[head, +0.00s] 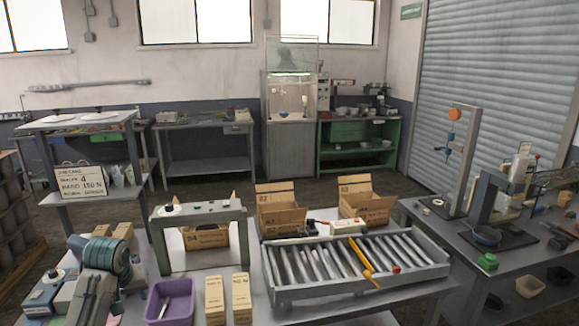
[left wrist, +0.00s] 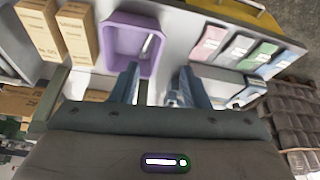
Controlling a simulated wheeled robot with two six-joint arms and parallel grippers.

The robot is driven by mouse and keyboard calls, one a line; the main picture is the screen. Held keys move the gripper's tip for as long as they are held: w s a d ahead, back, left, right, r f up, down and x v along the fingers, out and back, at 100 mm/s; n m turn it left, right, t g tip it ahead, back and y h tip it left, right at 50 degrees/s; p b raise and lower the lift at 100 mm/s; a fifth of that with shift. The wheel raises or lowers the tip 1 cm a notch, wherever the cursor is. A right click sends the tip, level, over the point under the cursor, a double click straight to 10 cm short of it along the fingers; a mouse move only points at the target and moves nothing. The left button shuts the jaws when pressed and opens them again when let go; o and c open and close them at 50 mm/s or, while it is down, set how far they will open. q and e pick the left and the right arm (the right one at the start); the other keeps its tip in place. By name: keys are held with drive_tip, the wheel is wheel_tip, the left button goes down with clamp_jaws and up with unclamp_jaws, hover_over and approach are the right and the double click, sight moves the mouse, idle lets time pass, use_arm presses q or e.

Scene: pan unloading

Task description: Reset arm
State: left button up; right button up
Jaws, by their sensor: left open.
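My left gripper (head: 92,298) is at the lower left of the head view, beside the purple bin. In the left wrist view its two blue fingers (left wrist: 158,82) stand apart with nothing between them. The purple bin (head: 158,318) holds a slim light-coloured tool (head: 166,305). The bin also shows at the top of the left wrist view (left wrist: 113,45), just beyond the left finger. The gripper's contact with the table is unclear. My right gripper is in neither view.
Two upright cartons (head: 214,298) stand right of the bin. A roller conveyor (head: 360,290) with a yellow bar fills the middle of the table. Open cardboard boxes (head: 281,212) stand behind it. A grey raised stand (head: 200,216) rises behind the bin.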

use_arm(q)
drive_tip(key=s+d+f+m, duration=0.2)
drive_tip(key=s+d+f, duration=0.2)
drive_tip(key=s+f, duration=0.4)
drive_tip(key=s+d+f+m, duration=0.1)
drive_tip(key=s+d+f, duration=0.2)
drive_tip(key=s+f, duration=0.45)
drive_tip(key=s+d+m, duration=0.1)
drive_tip(key=s+d, duration=0.2)
drive_tip(key=s, duration=0.9)
drive_tip(key=s+d+m, duration=0.1)
drive_tip(key=s+d, duration=0.1)
drive_tip(key=s, duration=1)
wheel_tip(320, 180, down, 41)
drive_tip(key=a+g+b, duration=0.2)
drive_tip(key=a+b, duration=0.1)
drive_tip(key=b, duration=0.6)
drive_tip(key=s+f+b, duration=0.5)
drive_tip(key=s+f, duration=1.3)
drive_tip(key=f, duration=0.5)
drive_tip(key=shift+a+g+h, duration=0.4)
drive_tip(key=shift+s, duration=0.1)
